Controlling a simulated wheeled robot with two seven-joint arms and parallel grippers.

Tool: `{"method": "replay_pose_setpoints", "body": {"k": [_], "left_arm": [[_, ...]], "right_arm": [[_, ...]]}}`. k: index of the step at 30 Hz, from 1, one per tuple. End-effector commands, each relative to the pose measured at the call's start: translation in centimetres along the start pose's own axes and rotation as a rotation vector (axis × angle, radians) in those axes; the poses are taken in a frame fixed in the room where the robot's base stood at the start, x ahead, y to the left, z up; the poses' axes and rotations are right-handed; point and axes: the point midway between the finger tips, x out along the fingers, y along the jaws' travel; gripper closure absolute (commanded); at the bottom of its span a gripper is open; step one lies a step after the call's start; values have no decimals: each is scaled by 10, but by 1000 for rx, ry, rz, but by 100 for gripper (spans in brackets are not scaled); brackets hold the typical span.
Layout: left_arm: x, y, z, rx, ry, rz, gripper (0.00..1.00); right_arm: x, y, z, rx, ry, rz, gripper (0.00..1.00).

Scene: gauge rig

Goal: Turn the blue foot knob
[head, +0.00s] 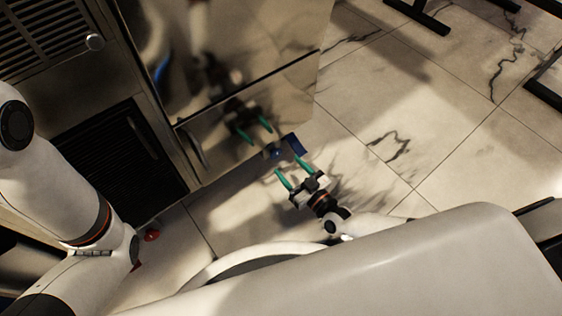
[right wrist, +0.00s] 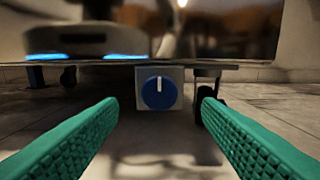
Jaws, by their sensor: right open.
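The blue foot knob (right wrist: 159,93) faces me in the right wrist view. It is round, with a white pointer line standing upright, on a pale square plate (right wrist: 140,74). In the head view the knob (head: 277,154) is a small blue spot low by the shiny cabinet's bottom edge. My right gripper (head: 288,165) is open, its green fingers pointing at the knob. In the right wrist view the fingers (right wrist: 160,104) stand apart on either side of the knob's line, with the knob ahead between them; I see no contact.
The shiny cabinet (head: 250,40) mirrors my gripper. A dark grille (head: 115,160) and a handle (head: 194,147) are to its left. Open tiled floor (head: 390,130) lies right; black legs (head: 425,18) stand at the top right.

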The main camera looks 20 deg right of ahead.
Motion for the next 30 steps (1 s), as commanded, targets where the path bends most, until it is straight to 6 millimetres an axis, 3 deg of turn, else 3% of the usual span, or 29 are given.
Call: {"method": "replay_pose_setpoints", "body": {"k": [3, 7, 19, 20, 27, 30], "left_arm": [[-13, -3, 5, 0, 0, 0, 47], [-19, -4, 7, 0, 0, 0, 47], [-20, -4, 7, 0, -1, -1, 47], [-20, -4, 7, 0, -1, -1, 47], [-20, -4, 7, 0, -1, -1, 47], [-20, -4, 7, 0, -1, -1, 47]], "right_arm": [[22, 1, -3, 1, -4, 2, 41], [37, 1, -2, 0, -2, 1, 41], [46, 0, 0, 0, 0, 1, 41], [45, 0, 0, 0, 0, 1, 43], [45, 0, 0, 0, 0, 1, 82], [45, 0, 0, 1, 0, 1, 85]]}}
